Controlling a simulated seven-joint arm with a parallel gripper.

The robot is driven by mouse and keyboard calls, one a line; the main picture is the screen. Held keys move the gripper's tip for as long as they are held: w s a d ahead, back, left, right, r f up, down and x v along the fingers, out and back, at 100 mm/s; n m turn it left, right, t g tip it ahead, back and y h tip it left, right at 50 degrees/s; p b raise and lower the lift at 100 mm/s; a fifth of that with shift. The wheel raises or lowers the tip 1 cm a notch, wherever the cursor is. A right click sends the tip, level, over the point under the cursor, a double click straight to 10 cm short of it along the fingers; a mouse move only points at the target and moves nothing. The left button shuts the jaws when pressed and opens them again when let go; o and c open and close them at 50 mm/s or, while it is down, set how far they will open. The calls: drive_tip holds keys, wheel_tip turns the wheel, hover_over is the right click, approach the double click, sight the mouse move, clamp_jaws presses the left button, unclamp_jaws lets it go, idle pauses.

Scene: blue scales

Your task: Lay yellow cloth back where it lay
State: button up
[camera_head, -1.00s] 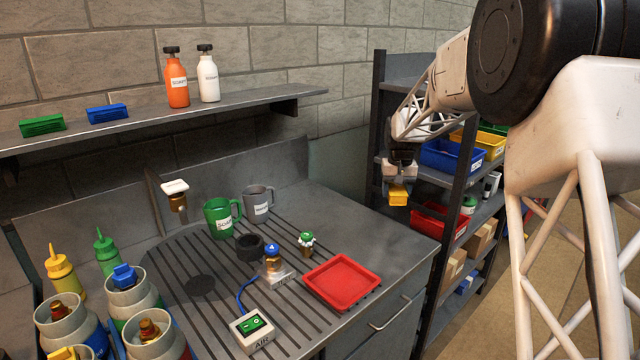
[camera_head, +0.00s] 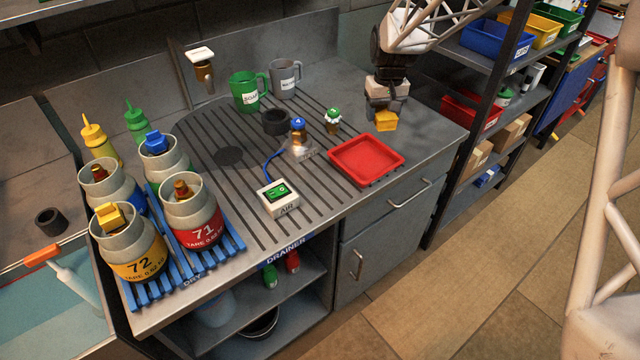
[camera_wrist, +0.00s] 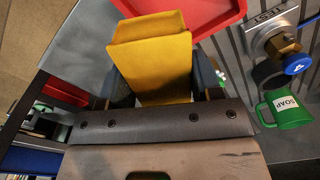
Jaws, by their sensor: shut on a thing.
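My gripper (camera_head: 384,108) is shut on the yellow cloth (camera_head: 386,121), a small folded block, and holds it at the right end of the grey worktop, behind the red tray (camera_head: 399,163). In the wrist view the cloth (camera_wrist: 153,65) sits between my two fingers (camera_wrist: 165,85), and the red tray's edge (camera_wrist: 222,22) is just beyond it. I cannot tell whether the cloth touches the worktop. A yellow piece (camera_head: 111,215) also sits on top of the keg marked 72.
A blue-capped valve (camera_head: 298,130), a small green-topped item (camera_head: 332,120) and a green mug (camera_head: 245,92) stand left of my gripper. A dark shelf rack (camera_head: 484,100) with coloured bins stands at the right. The worktop's right corner (camera_head: 435,125) is clear.

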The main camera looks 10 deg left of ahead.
drive_tip(key=s+a+f+n, duration=0.1)
drive_tip(key=s+a+f, duration=0.1)
drive_tip(key=s, duration=0.7)
drive_tip(key=s+a+f+n, duration=0.2)
drive_tip(key=s+a+f, duration=0.1)
drive_tip(key=s, duration=0.5)
drive_tip(key=s+a+f+n, duration=0.2)
drive_tip(key=s+a+f, duration=0.1)
drive_tip(key=s, duration=0.6)
drive_tip(key=shift+s+f, duration=0.3)
drive_tip(key=shift+f, duration=0.15)
hover_over(320, 185)
drive_tip(key=shift+w+f, duration=0.1)
drive_tip(key=shift+f, duration=0.65)
drive_tip(key=shift+f, duration=1.75)
drive_tip(key=shift+f, duration=0.15)
